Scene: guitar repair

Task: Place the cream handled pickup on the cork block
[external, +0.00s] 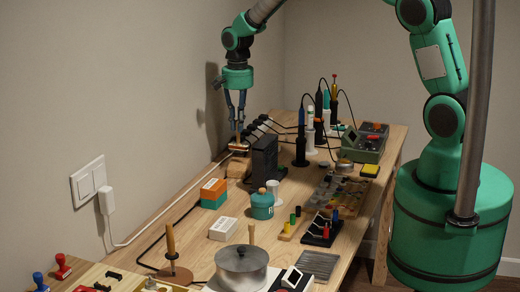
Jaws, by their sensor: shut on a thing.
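My gripper (237,134) points straight down at the far left part of the bench, near the wall. Its fingers are shut on a small cream-topped piece, the cream handled pickup (238,147). The pickup is right at the fingertips and looks small at this distance. A tan block, which looks like the cork block (237,169), lies directly below it on the bench. The pickup appears at or just above the block's top; I cannot tell whether they touch. The block's right side is partly hidden by a black stand.
The black upright stand (264,158) and a row of dark slanted items (262,128) are close to the gripper's right. An orange-and-green box (214,193) and a teal jar (262,205) stand nearer. A white cable (150,231) runs along the wall side.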

